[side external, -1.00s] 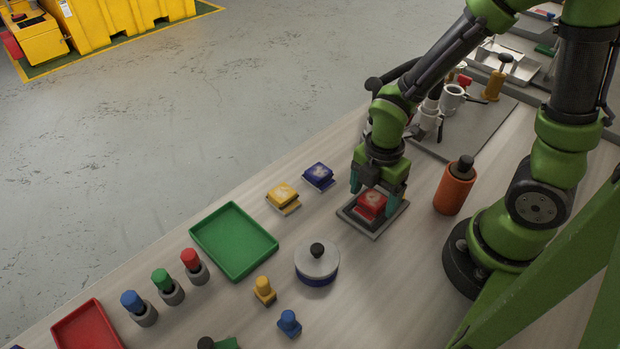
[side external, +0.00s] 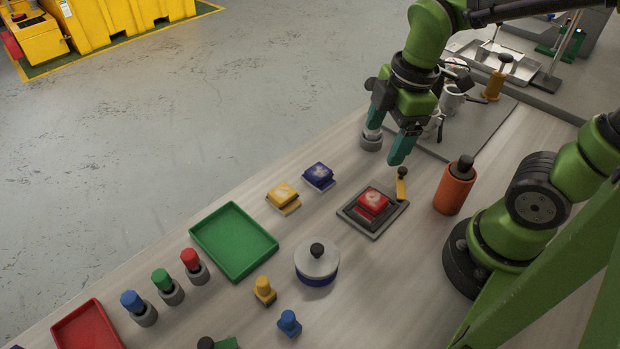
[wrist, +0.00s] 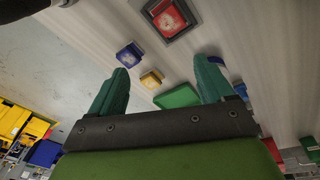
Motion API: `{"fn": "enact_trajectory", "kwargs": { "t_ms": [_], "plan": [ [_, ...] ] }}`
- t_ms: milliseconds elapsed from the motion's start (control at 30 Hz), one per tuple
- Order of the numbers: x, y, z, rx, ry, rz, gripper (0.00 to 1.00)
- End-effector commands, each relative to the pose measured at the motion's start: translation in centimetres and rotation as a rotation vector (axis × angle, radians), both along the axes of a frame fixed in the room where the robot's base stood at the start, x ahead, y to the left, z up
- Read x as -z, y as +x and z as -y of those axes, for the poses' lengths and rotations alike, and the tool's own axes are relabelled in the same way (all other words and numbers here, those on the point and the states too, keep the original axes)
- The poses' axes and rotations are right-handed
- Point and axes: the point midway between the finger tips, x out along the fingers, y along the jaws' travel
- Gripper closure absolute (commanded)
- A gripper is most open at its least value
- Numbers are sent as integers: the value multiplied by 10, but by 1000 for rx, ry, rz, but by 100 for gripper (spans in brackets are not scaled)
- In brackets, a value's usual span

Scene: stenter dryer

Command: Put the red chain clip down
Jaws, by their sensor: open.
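The red chain clip (side external: 373,201) sits on a dark square pad inside a grey tray (side external: 353,221) on the table. It also shows near the top of the wrist view (wrist: 169,18). My gripper (side external: 386,148) is open and empty, raised above and behind the clip, apart from it. Its two teal fingers are spread wide in the wrist view (wrist: 160,82).
A yellow clip (side external: 283,195) and a blue clip (side external: 318,175) lie left of the tray. An orange cylinder (side external: 454,188) stands to the right, with a small yellow tool (side external: 401,185) nearer. A green tray (side external: 233,243) and a round lidded pot (side external: 317,264) are in front.

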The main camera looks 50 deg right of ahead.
Motion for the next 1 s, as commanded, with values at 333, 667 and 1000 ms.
{"fn": "enact_trajectory", "kwargs": {
  "t_ms": [333, 667, 1000],
  "plan": [
    [-54, -4, 11, 1052, 465, 216, 19],
    [-67, -6, 14, 1328, 647, 224, 19],
    [-67, -6, 14, 1324, 644, 224, 19]
  ]
}}
